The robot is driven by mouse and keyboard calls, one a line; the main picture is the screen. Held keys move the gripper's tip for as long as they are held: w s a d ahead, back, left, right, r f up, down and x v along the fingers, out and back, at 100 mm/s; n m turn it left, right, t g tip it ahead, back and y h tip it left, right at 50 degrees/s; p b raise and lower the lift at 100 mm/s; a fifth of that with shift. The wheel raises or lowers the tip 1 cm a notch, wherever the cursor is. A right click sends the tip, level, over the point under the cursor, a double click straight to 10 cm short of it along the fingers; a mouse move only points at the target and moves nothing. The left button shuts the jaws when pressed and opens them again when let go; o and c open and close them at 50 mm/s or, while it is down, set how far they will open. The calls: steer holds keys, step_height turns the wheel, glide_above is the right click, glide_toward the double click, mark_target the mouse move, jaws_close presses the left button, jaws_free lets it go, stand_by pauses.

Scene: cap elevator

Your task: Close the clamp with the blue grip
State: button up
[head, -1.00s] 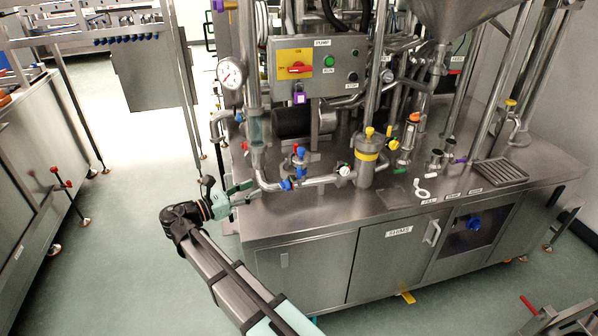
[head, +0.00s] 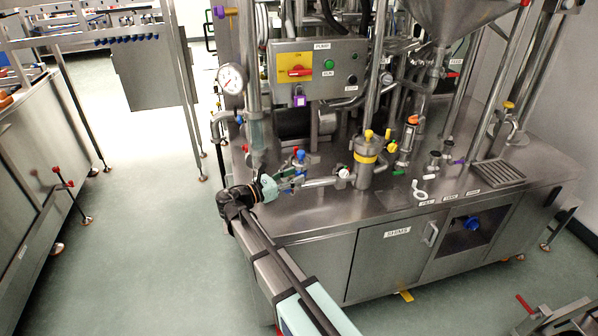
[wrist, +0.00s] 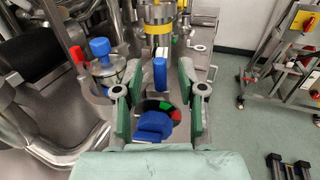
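My gripper (head: 288,179) is at the pipe on the front left of the steel bench. In the wrist view its two green fingers (wrist: 160,80) are open, one on each side of the blue parts. An upright blue piece (wrist: 160,76) shows between the fingers, and a wider blue piece (wrist: 153,125) sits nearer the palm; these appear to be the clamp's blue grip. A dark round part with green and red marks lies beside them. Contact with the fingers cannot be told. In the head view my gripper mostly hides the clamp.
A blue-topped valve (wrist: 100,48) with a red knob (wrist: 77,56) stands left of my fingers; its blue top also shows in the head view (head: 300,155). A yellow-banded canister (head: 366,160) stands to the right. The pump box (head: 318,72) is behind.

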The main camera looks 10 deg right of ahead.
steer(key=shift+x, duration=1.3)
jaws_close()
